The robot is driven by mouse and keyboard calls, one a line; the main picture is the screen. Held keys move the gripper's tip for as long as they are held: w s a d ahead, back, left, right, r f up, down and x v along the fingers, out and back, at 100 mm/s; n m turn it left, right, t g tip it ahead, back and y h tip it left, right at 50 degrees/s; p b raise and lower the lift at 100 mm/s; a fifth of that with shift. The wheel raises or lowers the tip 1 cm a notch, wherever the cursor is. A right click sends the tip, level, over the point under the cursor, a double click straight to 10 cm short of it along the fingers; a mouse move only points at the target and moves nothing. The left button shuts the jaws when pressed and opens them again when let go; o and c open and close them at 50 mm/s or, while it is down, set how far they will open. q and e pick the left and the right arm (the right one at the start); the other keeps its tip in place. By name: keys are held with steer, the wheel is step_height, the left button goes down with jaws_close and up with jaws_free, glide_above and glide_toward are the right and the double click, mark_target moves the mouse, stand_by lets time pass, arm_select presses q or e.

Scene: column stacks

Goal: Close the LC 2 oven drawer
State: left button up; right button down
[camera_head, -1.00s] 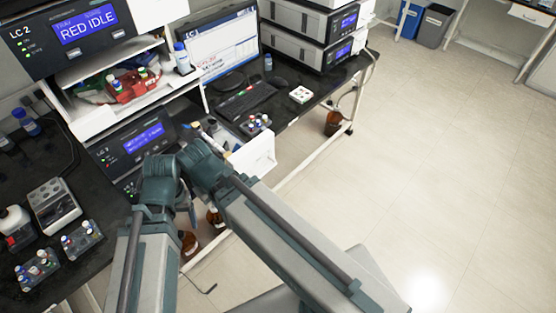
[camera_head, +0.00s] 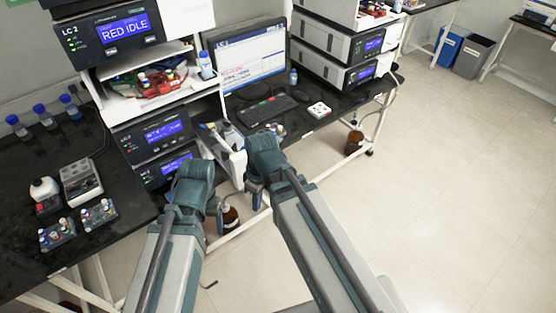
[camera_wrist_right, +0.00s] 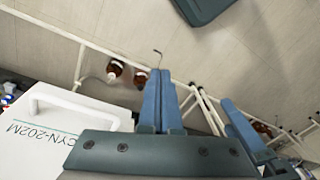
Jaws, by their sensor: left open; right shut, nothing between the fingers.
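The LC 2 oven drawer (camera_head: 236,168) is white and stands out from the instrument stack, with small items visible inside its top. In the right wrist view, a white panel (camera_wrist_right: 72,112) marked "CYN-202M" lies left of my right gripper (camera_wrist_right: 166,76), whose blue fingers are together and empty. In the head view, my right gripper (camera_head: 257,188) is beside the right of the drawer; I cannot tell if it touches. My left gripper (camera_head: 219,207) is open, left of and below the drawer, largely hidden by its arm. The LC 2 unit (camera_head: 90,42) reads "TRAY RED IDLE".
A keyboard (camera_head: 266,111) and monitor (camera_head: 250,62) are right of the stack. A vial rack (camera_head: 57,234) stands on the black bench at left. Brown bottles (camera_head: 230,219) are below, near the white bench frame.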

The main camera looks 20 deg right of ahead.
steer(key=w+d+r+n+t+y+p, duration=0.2)
steer(key=w+d+r+n+p, duration=0.15)
steer(key=d+r+n, duration=0.3)
steer(key=w+d+r+n+t+y+p, duration=0.2)
steer(key=w+d+r+n+y+p, duration=0.1)
steer(key=w+d+r+n, duration=0.3)
steer(key=shift+m, duration=0.25)
steer(key=shift+s+d+f+b+x, duration=0.15)
steer(key=shift+d+f+b+x, duration=0.1)
steer(key=shift+b+x, duration=1.3)
steer(key=shift+s+d+f+b+x, duration=0.15)
steer(key=shift+d+f+b+x, duration=0.1)
steer(key=shift+b+x, duration=1.3)
steer(key=shift+s+d+f+b+x, duration=0.25)
steer(key=shift+b+x, duration=0.75)
steer(key=shift+x, duration=1.05)
steer(key=shift+w+r, duration=0.1)
steer(key=shift+w, duration=0.1)
steer(key=w+a, duration=0.3)
steer(key=w, duration=0.7)
steer(key=w+a, duration=0.4)
steer(key=w, duration=0.6)
steer(key=w+a, duration=0.4)
steer(key=w, duration=0.6)
steer(key=shift+w, duration=0.3)
steer(key=shift+w+a, duration=0.1)
steer(key=shift+w, duration=0.1)
steer(key=shift+w+r, duration=0.1)
steer(key=shift+r, duration=0.05)
